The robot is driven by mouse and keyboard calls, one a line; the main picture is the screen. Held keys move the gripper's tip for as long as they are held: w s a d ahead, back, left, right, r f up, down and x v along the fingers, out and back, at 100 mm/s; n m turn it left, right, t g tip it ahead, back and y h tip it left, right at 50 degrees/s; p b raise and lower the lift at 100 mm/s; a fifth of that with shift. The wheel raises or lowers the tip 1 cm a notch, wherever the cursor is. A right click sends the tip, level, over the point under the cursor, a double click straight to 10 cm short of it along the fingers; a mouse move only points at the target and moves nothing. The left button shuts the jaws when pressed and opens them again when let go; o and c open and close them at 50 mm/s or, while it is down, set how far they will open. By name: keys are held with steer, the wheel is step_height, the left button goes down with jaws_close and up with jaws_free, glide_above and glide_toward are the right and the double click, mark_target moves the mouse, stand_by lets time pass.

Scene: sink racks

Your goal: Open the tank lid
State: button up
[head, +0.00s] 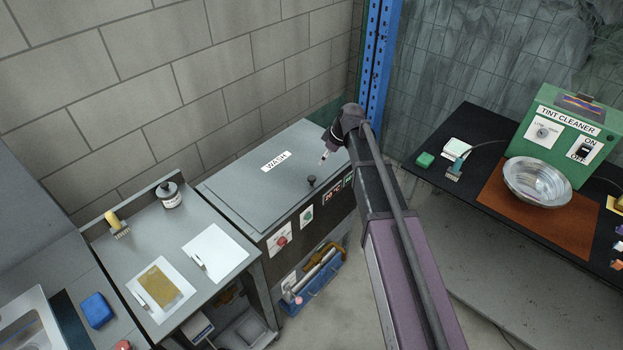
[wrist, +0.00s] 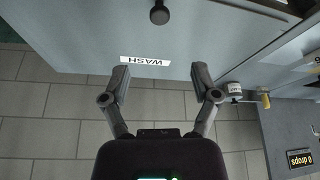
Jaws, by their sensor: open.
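The tank lid (head: 245,190) is a flat grey panel, lying closed on top of the wash tank. It carries a white "WASH" label (head: 276,161) and a small black knob (head: 311,180) near its front edge. In the wrist view the lid (wrist: 90,35) fills the upper part, upside down, with the knob (wrist: 159,14) at the top edge and the label (wrist: 146,61) below it. My gripper (wrist: 160,75) is open and empty, its two fingers spread. In the head view my gripper (head: 324,158) is above the lid's right part, apart from the knob; its fingers are partly hidden.
A side table (head: 176,222) left of the tank holds a dark jar (head: 170,195), a brush and papers. A blue post (head: 379,60) stands behind the arm. At right, a black table (head: 440,190) holds a green tint cleaner (head: 565,135) and a metal bowl (head: 537,184). A block wall is behind.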

mark_target(312, 178)
steer(key=shift+f, duration=0.2)
steer(key=b+x, duration=1.2)
steer(key=x, duration=0.1)
steer(key=shift+a+f+b, duration=0.1)
steer(key=shift+f+b, duration=0.1)
steer(key=shift+b, duration=0.2)
stand_by(0.4)
stand_by(0.4)
jaws_close()
